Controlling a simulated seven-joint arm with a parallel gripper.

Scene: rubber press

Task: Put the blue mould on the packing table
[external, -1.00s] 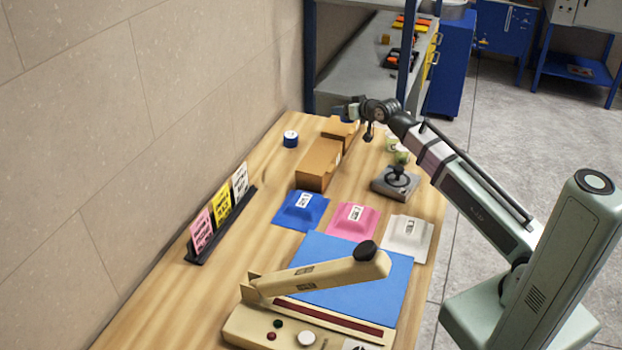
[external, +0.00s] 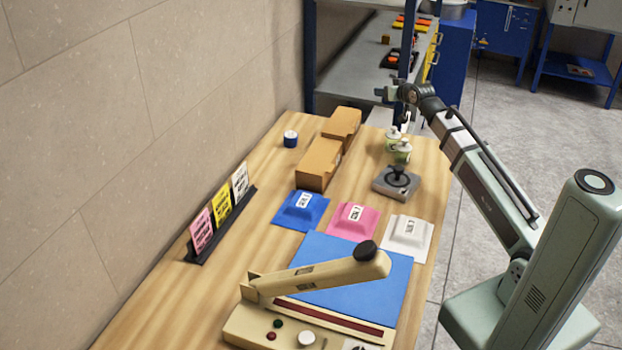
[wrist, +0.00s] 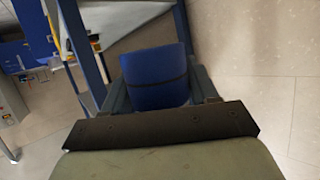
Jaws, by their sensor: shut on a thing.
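My gripper (external: 388,94) is raised near the far end of the wooden table (external: 240,250), in front of the grey bench (external: 352,72). In the wrist view it is shut on a blue block with a dark line across it, which looks like the blue mould (wrist: 152,72). The mould sits between both fingers, and its far side is hidden. In the external view the held mould is too small to make out. I cannot tell from the pictures which surface is the packing table.
A blue-framed rack (external: 309,60) stands around the grey bench. Two brown boxes (external: 318,163), green-and-white bottles (external: 401,152) and a grey device (external: 398,181) stand on the wooden table. Blue (external: 301,210), pink (external: 353,221) and white (external: 408,235) labelled pieces lie nearer, beside the beige press (external: 320,275).

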